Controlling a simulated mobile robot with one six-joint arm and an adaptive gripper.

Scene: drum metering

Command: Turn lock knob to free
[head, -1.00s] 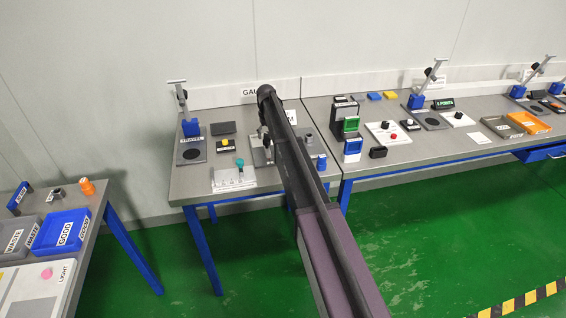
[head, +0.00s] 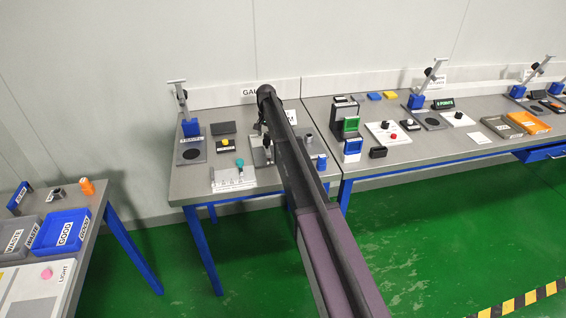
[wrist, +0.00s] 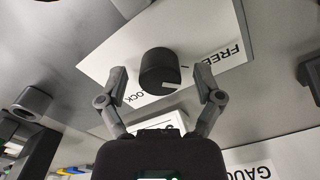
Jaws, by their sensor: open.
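The lock knob (wrist: 159,68) is a dark round knob on a white plate (wrist: 110,67) in the wrist view. The plate bears the words FREE (wrist: 223,57) and LOCK (wrist: 138,97), and a short dark tick lies near the knob. A pale mark shows at the knob's lower right edge; I cannot tell for sure which word it points to. My gripper (wrist: 162,82) is open, with one finger on each side of the knob and visible gaps between. In the head view my arm hides the knob and most of the gripper.
A grey cylinder (wrist: 33,101) stands left of the plate in the wrist view. In the head view, the grey bench (head: 190,189) carries a white plate with a teal knob (head: 239,163) left of my arm.

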